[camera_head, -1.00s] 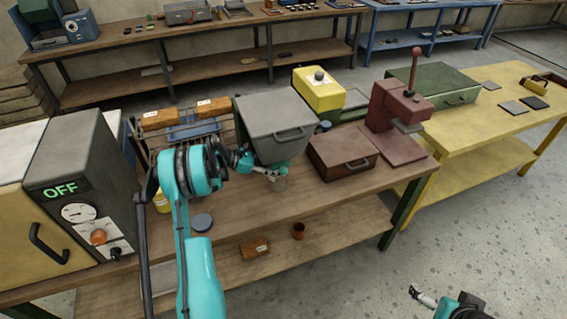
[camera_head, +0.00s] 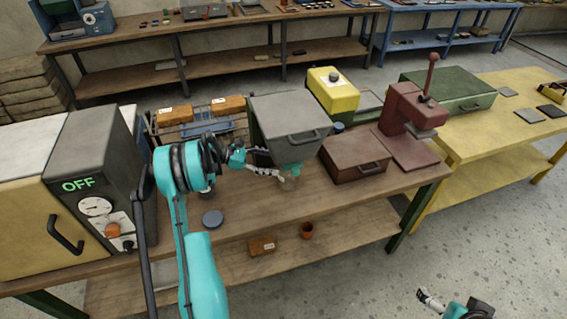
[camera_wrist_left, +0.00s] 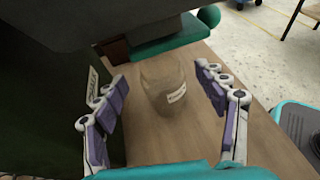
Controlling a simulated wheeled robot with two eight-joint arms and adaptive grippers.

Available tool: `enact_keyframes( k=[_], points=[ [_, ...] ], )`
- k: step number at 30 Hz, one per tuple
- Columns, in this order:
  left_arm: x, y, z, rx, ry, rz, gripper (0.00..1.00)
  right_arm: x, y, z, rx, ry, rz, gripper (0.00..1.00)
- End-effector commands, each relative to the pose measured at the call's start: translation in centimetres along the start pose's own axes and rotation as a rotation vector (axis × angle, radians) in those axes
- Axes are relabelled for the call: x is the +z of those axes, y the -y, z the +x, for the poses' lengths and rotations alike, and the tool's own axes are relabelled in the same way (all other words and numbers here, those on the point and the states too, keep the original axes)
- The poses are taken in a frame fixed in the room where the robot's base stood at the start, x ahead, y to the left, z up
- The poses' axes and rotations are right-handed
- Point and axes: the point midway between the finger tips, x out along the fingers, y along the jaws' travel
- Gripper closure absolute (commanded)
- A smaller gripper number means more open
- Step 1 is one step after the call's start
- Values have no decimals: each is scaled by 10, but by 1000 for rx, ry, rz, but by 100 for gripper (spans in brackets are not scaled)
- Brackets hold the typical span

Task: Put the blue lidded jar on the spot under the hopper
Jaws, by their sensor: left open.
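A clear glass jar (camera_head: 288,183) with a pale label stands under the grey hopper (camera_head: 290,115). No lid shows on it. In the left wrist view the jar (camera_wrist_left: 165,85) is upright between the spread fingers of my left gripper (camera_wrist_left: 163,100), with a gap on each side. The left gripper (camera_head: 272,173) is open. A dark blue round lid-like top (camera_head: 212,218) is on the bench, left of the hopper; I cannot tell how much jar is beneath it. My right gripper (camera_head: 430,299) is low over the floor, too small to read.
A teal bar with a knob (camera_wrist_left: 208,15) is beyond the jar. A brown lidded box (camera_head: 354,160) and a red press (camera_head: 405,120) stand right of the hopper. A grey machine marked OFF (camera_head: 95,180) is at left. The bench front is mostly clear.

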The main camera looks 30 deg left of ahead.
Motion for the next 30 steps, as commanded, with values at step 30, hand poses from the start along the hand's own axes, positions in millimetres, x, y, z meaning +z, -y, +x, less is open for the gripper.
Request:
enact_keyframes(
  k=[30],
  points=[
    [0, 0, -51, -1, 0, 0, 28, -6, 0, -9, 0, 0, 0, 0]
  ],
)
